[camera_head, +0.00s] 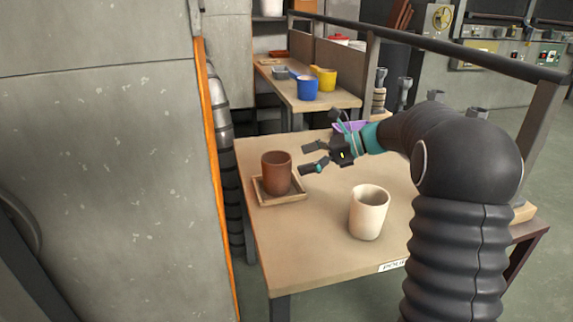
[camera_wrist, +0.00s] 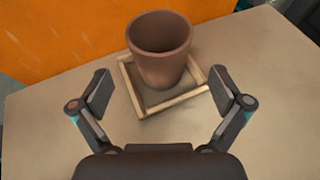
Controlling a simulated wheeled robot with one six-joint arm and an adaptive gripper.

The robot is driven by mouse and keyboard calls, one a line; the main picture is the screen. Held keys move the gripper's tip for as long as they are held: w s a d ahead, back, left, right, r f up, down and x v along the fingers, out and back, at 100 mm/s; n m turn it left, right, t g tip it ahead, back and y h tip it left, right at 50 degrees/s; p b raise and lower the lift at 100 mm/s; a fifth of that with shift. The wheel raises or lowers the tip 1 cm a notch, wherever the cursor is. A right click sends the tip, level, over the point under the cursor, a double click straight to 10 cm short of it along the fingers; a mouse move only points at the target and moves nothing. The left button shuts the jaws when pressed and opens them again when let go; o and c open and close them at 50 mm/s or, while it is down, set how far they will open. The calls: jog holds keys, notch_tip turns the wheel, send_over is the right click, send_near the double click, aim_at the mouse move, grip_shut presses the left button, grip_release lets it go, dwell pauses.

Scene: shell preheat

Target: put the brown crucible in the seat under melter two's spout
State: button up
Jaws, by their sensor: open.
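The brown crucible (camera_head: 276,174) stands upright in a shallow square wooden frame (camera_head: 290,199) at the left side of the table, next to the large grey melter wall. In the wrist view the crucible (camera_wrist: 160,62) stands inside the wooden frame (camera_wrist: 193,98), towards its back. My gripper (camera_head: 312,158) is open and empty, to the right of the crucible. In the wrist view its fingers (camera_wrist: 163,93) are spread apart on the near side of the crucible and do not touch it. I cannot make out a spout or a seat label.
A cream crucible (camera_head: 368,213) stands on the table (camera_head: 310,240) nearer the front, right of the frame. The grey wall with an orange edge (camera_head: 212,150) rises close at left. Blue (camera_head: 307,88) and yellow (camera_head: 324,79) vessels stand on a bench behind.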

jog(key=w+v, duration=0.1)
jog(key=v, duration=0.4)
jog(key=s+f+n+h, duration=0.1)
jog(key=s+n+h, duration=0.2)
jog(key=s, duration=0.6)
jog(key=s+a+n+h, duration=0.1)
jog(key=s+n+h, duration=0.2)
jog(key=s+n, duration=0.3)
jog(key=s+a+f+n+h, duration=0.1)
jog(key=s+n+h, duration=0.2)
jog(key=s, duration=0.9)
jog(key=shift+s+f+n+t+h, duration=0.3)
jog(key=shift+f+n+h, duration=0.1)
jog(key=shift+n, duration=0.3)
jog(key=s+d+f+n+t+h, duration=0.2)
jog(key=s+d+f+n+h, duration=0.1)
jog(key=s+n, duration=0.3)
jog(key=shift+s+d+f+n+h, duration=0.35)
jog(key=shift+s+d, duration=0.25)
jog(key=shift+s, duration=0.55)
